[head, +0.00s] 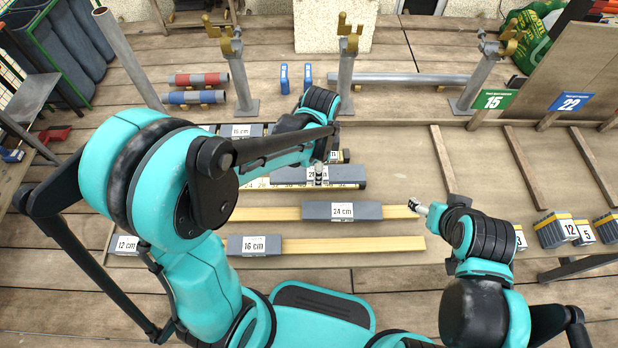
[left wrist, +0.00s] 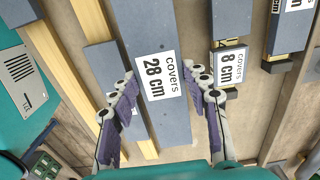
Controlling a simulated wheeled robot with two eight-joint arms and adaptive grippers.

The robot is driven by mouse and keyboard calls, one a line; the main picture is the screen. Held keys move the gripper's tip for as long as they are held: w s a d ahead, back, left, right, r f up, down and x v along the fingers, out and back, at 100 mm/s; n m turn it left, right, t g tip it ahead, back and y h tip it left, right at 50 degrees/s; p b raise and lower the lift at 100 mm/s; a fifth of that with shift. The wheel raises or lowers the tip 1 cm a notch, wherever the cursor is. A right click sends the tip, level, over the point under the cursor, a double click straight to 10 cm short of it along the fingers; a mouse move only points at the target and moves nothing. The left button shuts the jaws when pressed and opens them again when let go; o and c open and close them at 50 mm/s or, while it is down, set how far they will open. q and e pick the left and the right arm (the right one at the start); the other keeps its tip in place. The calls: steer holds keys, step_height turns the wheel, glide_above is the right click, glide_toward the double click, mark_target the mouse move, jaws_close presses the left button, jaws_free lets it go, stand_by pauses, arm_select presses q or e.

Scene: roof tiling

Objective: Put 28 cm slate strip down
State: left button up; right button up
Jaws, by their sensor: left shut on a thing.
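The 28 cm slate strip (head: 288,175), a grey bar with a white label, lies level at the middle of the work board in the head view. In the left wrist view the strip (left wrist: 138,32) runs between my fingers, its label reading "covers 28 cm". My left gripper (head: 319,172) is shut on it, one finger along each long side; the gripper also shows in the left wrist view (left wrist: 162,80). I cannot tell whether the strip touches what is below it. My right gripper (head: 417,207) is near the right end of a wooden batten; its opening is unclear.
A 24 cm strip (head: 342,210) and a 16 cm strip (head: 255,245) lie on wooden battens in front. An 8 cm piece (left wrist: 230,68) lies beside the held strip. Metal posts (head: 345,75) stand behind. The board at right centre (head: 395,160) is bare.

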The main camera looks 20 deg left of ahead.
mark_target(309, 176)
arm_select(q)
steer(key=a+f, duration=0.1)
steer(key=a, duration=0.1)
steer(key=shift+w+a+f+b, duration=0.3)
steer(key=shift+w+f, duration=0.05)
steer(key=shift+f+b, duration=0.95)
steer(key=shift+f, duration=1)
steer(key=shift+f, duration=0.15)
steer(key=o, duration=1.5)
